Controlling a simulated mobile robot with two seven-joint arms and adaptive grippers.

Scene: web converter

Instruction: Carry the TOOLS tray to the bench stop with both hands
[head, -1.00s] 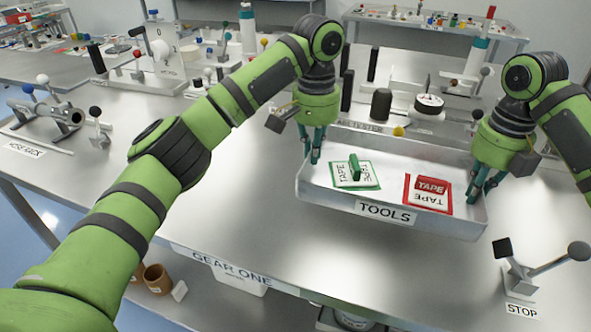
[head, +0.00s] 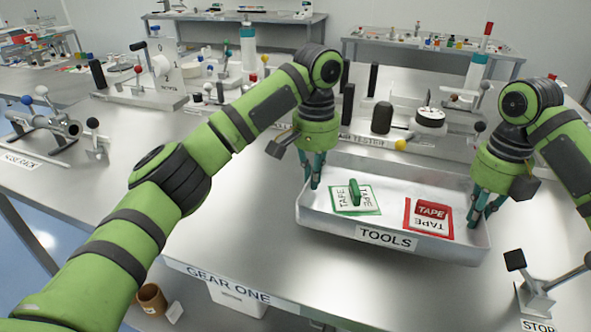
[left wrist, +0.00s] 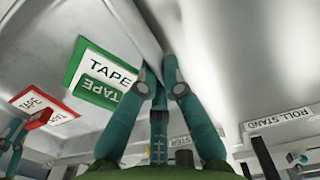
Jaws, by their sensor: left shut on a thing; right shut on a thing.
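The TOOLS tray (head: 330,229) is a shallow grey metal tray over the middle of the bench. It holds a green-edged TAPE card with a green piece (head: 355,195) and a red TAPE item (head: 429,217). My left gripper (head: 313,180) is shut on the tray's left wall; its fingers straddle the wall in the left wrist view (left wrist: 160,85). My right gripper (head: 480,212) is shut on the right wall. The bench stop, with its STOP label (head: 538,326) and lever post (head: 535,292), stands right of the tray's front corner, apart from it.
Behind the tray are a dial gauge (head: 430,117), a black cylinder (head: 381,118) and a yellow knob (head: 400,144). A hose rack (head: 48,130) is at far left. Bare bench lies left of the tray.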

